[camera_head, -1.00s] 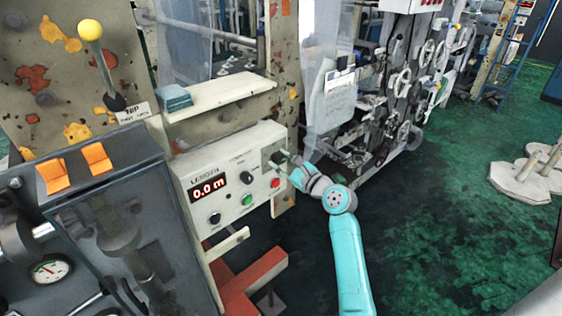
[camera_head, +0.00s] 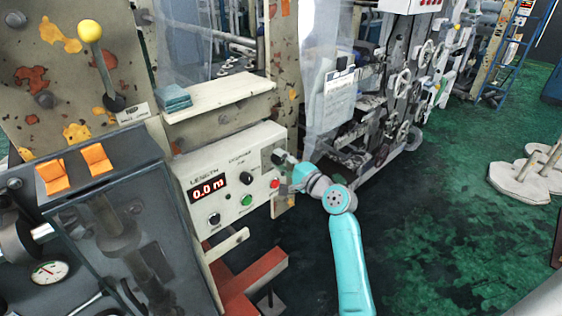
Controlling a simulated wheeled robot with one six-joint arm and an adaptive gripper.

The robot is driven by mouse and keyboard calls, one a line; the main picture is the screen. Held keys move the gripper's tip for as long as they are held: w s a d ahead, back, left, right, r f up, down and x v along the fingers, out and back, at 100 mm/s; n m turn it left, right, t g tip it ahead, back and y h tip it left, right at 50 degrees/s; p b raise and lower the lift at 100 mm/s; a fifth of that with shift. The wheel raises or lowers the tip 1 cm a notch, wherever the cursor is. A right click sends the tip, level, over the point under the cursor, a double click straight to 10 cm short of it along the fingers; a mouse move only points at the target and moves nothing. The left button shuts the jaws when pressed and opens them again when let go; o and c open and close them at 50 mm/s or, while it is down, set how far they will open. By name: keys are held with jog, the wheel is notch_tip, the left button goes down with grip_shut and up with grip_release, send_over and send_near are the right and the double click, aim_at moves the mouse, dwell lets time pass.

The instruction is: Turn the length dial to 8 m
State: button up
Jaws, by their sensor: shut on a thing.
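A cream control panel (camera_head: 205,168) carries a "LENGTH" display (camera_head: 208,188) that reads 0.0 m in red. My gripper (camera_head: 281,156) is at the panel's upper right corner, shut on a dark dial (camera_head: 276,155) there. The fingers partly hide this dial, so its pointer and markings cannot be read. Two other black knobs show, one in the panel's middle (camera_head: 246,178) and one at its lower left (camera_head: 214,219). A green button (camera_head: 247,200) and a red button (camera_head: 274,184) sit below and left of my gripper.
A cream shelf (camera_head: 222,101) with a blue-green pad (camera_head: 174,98) juts out above the panel. A yellow-knobbed lever (camera_head: 97,55) and a dark cabinet (camera_head: 120,230) stand at left. Rollers and handwheels (camera_head: 402,85) stand behind.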

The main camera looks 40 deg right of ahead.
jog(key=n, duration=0.5)
jog(key=shift+n, duration=0.3)
jog(key=n, duration=0.9)
jog(key=shift+a, duration=0.1)
jog(key=n, duration=0.4)
jog(key=shift+n, duration=0.3)
jog(key=o, duration=1.1)
jog(key=shift+o, duration=0.2)
jog(key=shift+s, duration=0.1)
